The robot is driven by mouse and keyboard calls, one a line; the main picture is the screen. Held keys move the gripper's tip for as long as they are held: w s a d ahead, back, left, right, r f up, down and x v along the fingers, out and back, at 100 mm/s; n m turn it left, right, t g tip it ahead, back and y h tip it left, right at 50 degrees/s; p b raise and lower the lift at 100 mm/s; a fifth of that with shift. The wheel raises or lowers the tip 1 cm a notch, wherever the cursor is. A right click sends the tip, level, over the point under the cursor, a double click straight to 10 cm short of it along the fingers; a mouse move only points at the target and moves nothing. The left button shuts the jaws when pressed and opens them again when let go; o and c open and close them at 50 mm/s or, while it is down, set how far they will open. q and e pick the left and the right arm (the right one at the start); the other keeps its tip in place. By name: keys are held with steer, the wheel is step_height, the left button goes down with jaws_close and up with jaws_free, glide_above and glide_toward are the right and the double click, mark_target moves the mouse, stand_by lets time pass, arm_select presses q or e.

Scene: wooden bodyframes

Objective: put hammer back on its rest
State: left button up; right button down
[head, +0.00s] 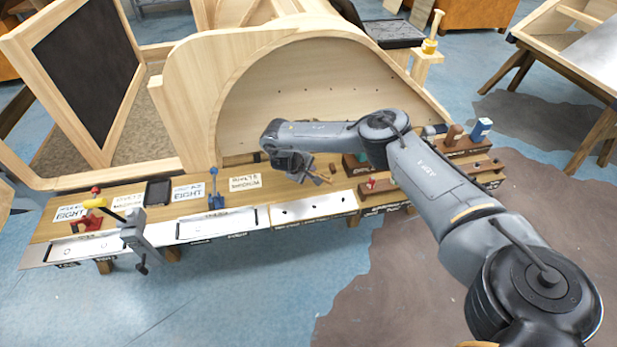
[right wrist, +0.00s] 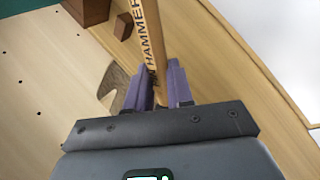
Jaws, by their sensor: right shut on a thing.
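The hammer (right wrist: 150,40) has a pale wooden handle with the word HAMMER in dark letters. In the right wrist view, the two purple fingers of my right gripper (right wrist: 161,88) are shut around this handle. In the head view my right gripper (head: 303,172) is over the bench, in front of the wooden arch, and a thin part of the handle (head: 321,178) shows beside it. I cannot clearly make out the hammer's head. I cannot tell for sure which holder is the hammer's rest. My left gripper is not in view.
The curved wooden frame (head: 215,85) rises behind.

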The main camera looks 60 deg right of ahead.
steer(key=shift+f, duration=0.95)
steer(key=c, duration=1)
jaws_free()
steer(key=shift+f, duration=0.15)
